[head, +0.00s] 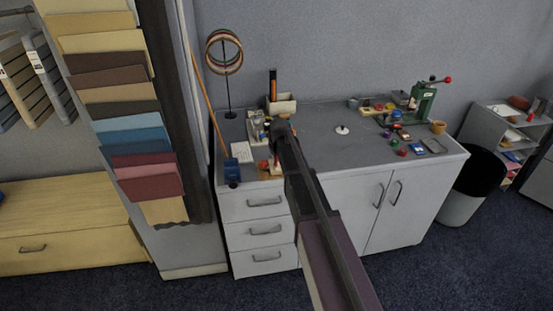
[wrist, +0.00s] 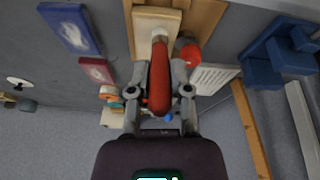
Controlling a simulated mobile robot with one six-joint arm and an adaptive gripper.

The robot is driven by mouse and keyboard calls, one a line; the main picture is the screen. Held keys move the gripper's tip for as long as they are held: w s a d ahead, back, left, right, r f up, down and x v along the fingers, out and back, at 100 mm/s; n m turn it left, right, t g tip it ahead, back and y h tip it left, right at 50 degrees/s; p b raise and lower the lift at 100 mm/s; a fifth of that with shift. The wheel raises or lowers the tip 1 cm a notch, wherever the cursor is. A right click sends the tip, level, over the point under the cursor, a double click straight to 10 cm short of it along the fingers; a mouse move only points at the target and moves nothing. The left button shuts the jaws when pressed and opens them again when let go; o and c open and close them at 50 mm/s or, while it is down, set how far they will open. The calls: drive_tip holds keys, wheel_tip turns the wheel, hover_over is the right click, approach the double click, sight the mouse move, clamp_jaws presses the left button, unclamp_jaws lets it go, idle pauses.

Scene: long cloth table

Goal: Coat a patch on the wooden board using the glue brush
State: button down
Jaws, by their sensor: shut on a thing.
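My gripper (wrist: 160,90) is shut on the red handle of the glue brush (wrist: 159,70). The brush's pale neck points to the top of the wrist view, over a light wooden board (wrist: 146,18). I cannot tell whether its tip touches the board, and no coating can be made out. A browner wooden piece (wrist: 208,18) lies beside and partly under the board. In the head view my arm covers the brush and most of the board. A red round thing (wrist: 188,50) stands right of the brush, partly hidden by it.
In the wrist view a blue block (wrist: 72,28) and a red block (wrist: 97,70) lie left, a white card (wrist: 212,77) right. In the head view a green press (head: 424,102) and small coloured items crowd the table's right end. The middle of the grey table (head: 330,155) is mostly clear.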

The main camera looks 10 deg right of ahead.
drive_tip(key=shift+w, duration=1.65)
drive_tip(key=shift+w, duration=0.15)
drive_tip(key=shift+w, duration=1.4)
drive_tip(key=shift+s, duration=0.1)
drive_tip(key=shift+s+r, duration=0.1)
drive_tip(key=shift+s, duration=1.4)
drive_tip(key=shift+s, duration=0.15)
drive_tip(key=shift+s, duration=1.45)
